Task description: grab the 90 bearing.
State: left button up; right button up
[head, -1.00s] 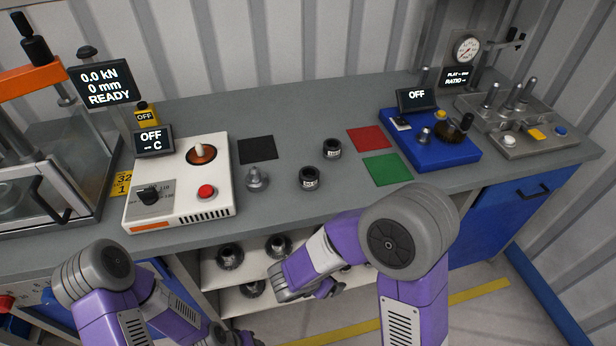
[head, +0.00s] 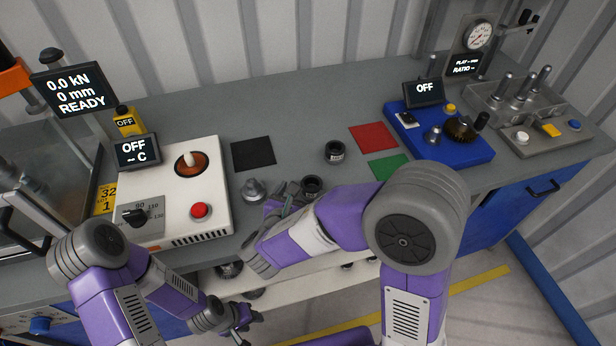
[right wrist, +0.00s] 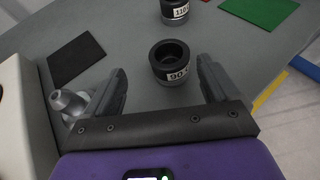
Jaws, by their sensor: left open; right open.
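The 90 bearing is a dark ring (right wrist: 171,62) with a white label reading 90, standing on the grey bench in the right wrist view. It also shows in the head view (head: 312,185), partly hidden by my right gripper. My right gripper (right wrist: 161,80) is open and empty, its two fingers on either side of the bearing's near side, with gaps between. In the head view my right gripper (head: 290,200) hangs over the bench's front part. My left gripper (head: 244,330) is open and empty, low in front of the bench.
A second dark bearing (head: 335,152), labelled 110 in the right wrist view (right wrist: 175,12), stands behind. A metal knobbed part (head: 254,190) is close to the left finger. Black (head: 253,154), red (head: 373,137) and green (head: 389,167) mats lie flat. A white heater box (head: 180,200) stands left.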

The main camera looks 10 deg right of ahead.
aim_at(314, 181)
jog(key=shift+w+d+f+b, duration=0.3)
jog(key=shift+w+d+f, duration=0.1)
jog(key=shift+d, duration=0.2)
jog(key=x, duration=0.2)
jog(key=b+x, duration=0.1)
jog(key=x, duration=0.1)
jog(key=shift+d+f, duration=0.2)
jog(key=shift+d, duration=0.25)
jog(key=shift+w, duration=0.1)
jog(key=c, duration=1.3)
